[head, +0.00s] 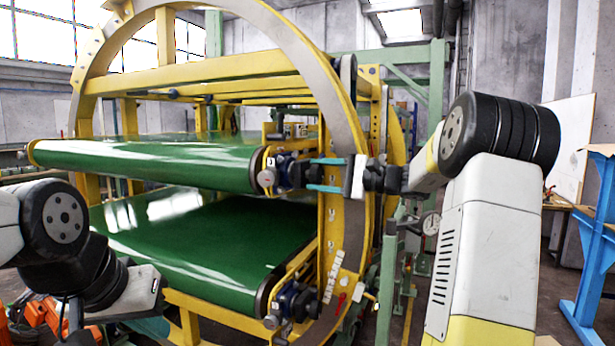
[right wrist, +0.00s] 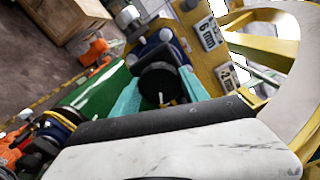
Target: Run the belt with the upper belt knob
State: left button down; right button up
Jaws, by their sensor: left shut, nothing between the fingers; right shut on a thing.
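The upper belt knob is a dark round knob (right wrist: 160,80) at the right end of the upper green belt (head: 150,158). In the head view the knob (head: 298,173) is partly covered by my right gripper (head: 311,174). The gripper's two teal fingers are closed on either side of it, one above and one below. The right wrist view shows the fingers flanking the black knob, with a blue mount behind it. My left gripper (head: 150,322) is low at the left, in front of the lower belt (head: 205,245). It is shut and empty, its fingers mostly hidden.
A large yellow and grey ring frame (head: 343,125) surrounds the belts, close to my right gripper. A second blue knob mount (head: 298,300) sits at the lower belt's end. A blue stand (head: 593,255) is at the far right. Orange items (head: 38,312) lie at the lower left.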

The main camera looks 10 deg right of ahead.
jog(key=n, duration=1.3)
jog(key=shift+n, duration=0.4)
jog(key=n, duration=1.2)
jog(key=shift+n, duration=0.3)
jog(key=o, duration=1.4)
jog(key=shift+c, duration=0.2)
jog(key=shift+d, duration=0.1)
